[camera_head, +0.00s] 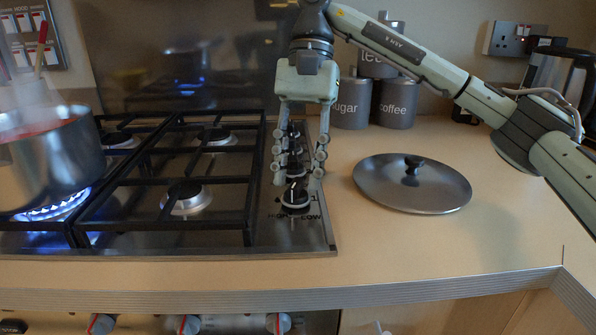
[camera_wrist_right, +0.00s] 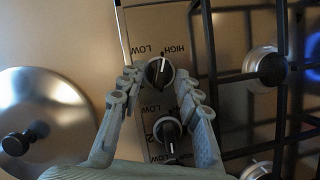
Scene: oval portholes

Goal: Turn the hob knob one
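The hob's black control knobs stand in a row along its right edge. The front knob (camera_head: 296,196) has a pale pointer line and HIGH and LOW markings; it also shows in the right wrist view (camera_wrist_right: 159,72). A second knob (camera_wrist_right: 169,130) sits behind it, partly hidden by my gripper in the head view. My right gripper (camera_head: 298,175) points down over the row, open. In the right wrist view (camera_wrist_right: 157,84) its fingertips flank the front knob with slight gaps, and the second knob lies between the fingers. My left gripper is not in view.
A steel pot (camera_head: 55,160) stands over a lit blue flame at the left. Black pan supports (camera_head: 200,180) lie left of the knobs. A steel lid (camera_head: 410,190) lies on the wooden worktop to the right. Canisters (camera_head: 398,103) and a kettle (camera_head: 560,75) stand behind.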

